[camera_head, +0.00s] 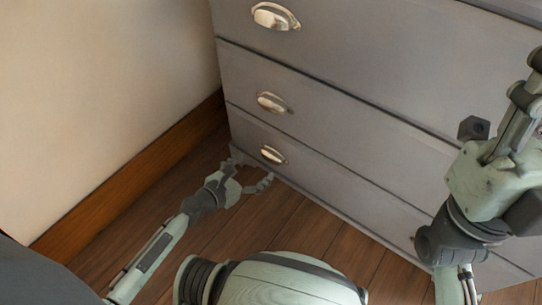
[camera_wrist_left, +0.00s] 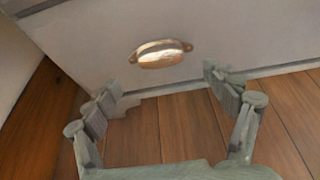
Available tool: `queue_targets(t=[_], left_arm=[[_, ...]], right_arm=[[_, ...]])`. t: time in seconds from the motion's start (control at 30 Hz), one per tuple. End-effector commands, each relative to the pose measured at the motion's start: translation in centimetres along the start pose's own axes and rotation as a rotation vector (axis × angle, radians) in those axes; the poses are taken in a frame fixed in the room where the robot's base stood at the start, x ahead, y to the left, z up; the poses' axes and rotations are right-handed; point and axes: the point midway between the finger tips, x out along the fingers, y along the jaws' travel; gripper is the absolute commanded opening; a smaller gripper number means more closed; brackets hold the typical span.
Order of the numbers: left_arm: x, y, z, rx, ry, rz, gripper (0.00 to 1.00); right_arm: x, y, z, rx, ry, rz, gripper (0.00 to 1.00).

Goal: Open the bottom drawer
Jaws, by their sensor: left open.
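The bottom drawer (camera_head: 345,190) is the lowest front of a grey dresser and looks closed. Its metal cup handle (camera_head: 272,154) is near the drawer's left end. My left gripper (camera_head: 252,168) is open and empty, low in front of the drawer, just below the handle. In the left wrist view the handle (camera_wrist_left: 160,53) lies ahead, above and between the two spread fingers (camera_wrist_left: 166,88), apart from both. The bottom drawer front (camera_wrist_left: 90,45) fills the top of that view. My right gripper (camera_head: 520,100) is at the right edge, partly cut off, in front of the dresser.
Two upper drawers have similar handles, a middle one (camera_head: 272,102) and a top one (camera_head: 275,17). A beige wall (camera_head: 100,90) with a wooden baseboard (camera_head: 140,170) stands close on the left. The wooden floor (camera_head: 300,225) in front of the dresser is bare.

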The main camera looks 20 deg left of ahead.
Motion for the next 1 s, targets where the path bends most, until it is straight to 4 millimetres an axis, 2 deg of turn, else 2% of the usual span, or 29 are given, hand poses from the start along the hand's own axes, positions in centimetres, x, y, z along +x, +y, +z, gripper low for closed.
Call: queue_targets(t=[0.1, 0.33, 0.5, 0.73, 0.77, 1.0], left_arm=[[2.2, 0.0, 0.0, 0.004, -0.002, -0.001, 0.84], [5.5, 0.0, 0.0, 0.006, -0.001, -0.001, 0.84], [6.4, 0.0, 0.1, 0.006, 0.0, -0.001, 0.84], [6.5, -0.1, 0.1, 0.006, 0.0, -0.002, 0.84], [6.5, -0.1, 0.1, 0.006, 0.0, -0.002, 0.83], [6.5, -0.1, 0.1, 0.007, 0.0, -0.002, 0.53]], right_arm=[[-0.1, 0.0, 0.2, -0.001, 0.006, -0.011, 0.4], [0.0, -0.1, 0.4, -0.004, 0.02, -0.033, 0.4], [0.1, -0.2, 0.6, -0.005, 0.021, -0.04, 0.4], [0.2, -0.2, 0.6, -0.005, 0.02, -0.041, 0.4], [0.2, -0.2, 0.6, -0.005, 0.02, -0.041, 0.4], [0.2, -0.2, 0.6, -0.005, 0.021, -0.041, 0.4]])
